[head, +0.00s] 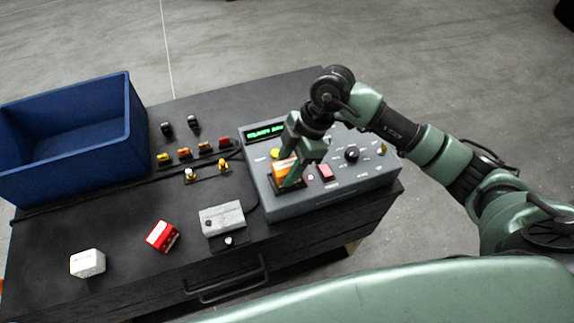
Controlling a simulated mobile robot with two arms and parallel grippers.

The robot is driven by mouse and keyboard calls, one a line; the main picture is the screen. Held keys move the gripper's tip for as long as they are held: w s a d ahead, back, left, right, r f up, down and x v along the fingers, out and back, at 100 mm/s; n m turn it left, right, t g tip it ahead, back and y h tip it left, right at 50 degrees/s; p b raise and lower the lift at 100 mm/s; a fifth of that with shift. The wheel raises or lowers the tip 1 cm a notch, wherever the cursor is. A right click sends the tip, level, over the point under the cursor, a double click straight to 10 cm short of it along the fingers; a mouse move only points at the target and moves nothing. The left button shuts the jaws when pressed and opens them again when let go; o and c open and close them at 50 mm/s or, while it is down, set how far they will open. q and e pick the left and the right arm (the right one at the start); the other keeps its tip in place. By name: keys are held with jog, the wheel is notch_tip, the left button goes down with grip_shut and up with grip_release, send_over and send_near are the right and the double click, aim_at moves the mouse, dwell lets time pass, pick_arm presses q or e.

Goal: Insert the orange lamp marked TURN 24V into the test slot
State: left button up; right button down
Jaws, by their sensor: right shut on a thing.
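The orange lamp (283,168) is between the fingers of my right gripper (292,176), which is shut on it. The lamp is at the left part of the grey test box (340,187), over a dark square area that I take for the test slot (291,185). The fingers hide part of the lamp and the slot, so I cannot tell how deep it sits. The lamp's marking is too small to read. The box has a lit green display (265,131). My left gripper is not in view.
A blue bin (128,120) stands at the back left of the black bench (115,225). A white lamp (88,262), a red lamp (162,236) and a grey block (222,219) lie towards the front. Several small coloured parts stand in rows behind them.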

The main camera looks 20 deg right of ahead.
jog(key=shift+f+b, duration=0.3)
jog(key=shift+f, duration=0.35)
dwell(0.4)
jog(key=c, duration=1.1)
grip_release()
jog(key=shift+r, duration=0.1)
jog(key=p+v, duration=0.8)
jog(key=v, duration=0.2)
jog(key=shift+d+r, duration=0.25)
jog(key=shift+r, duration=0.1)
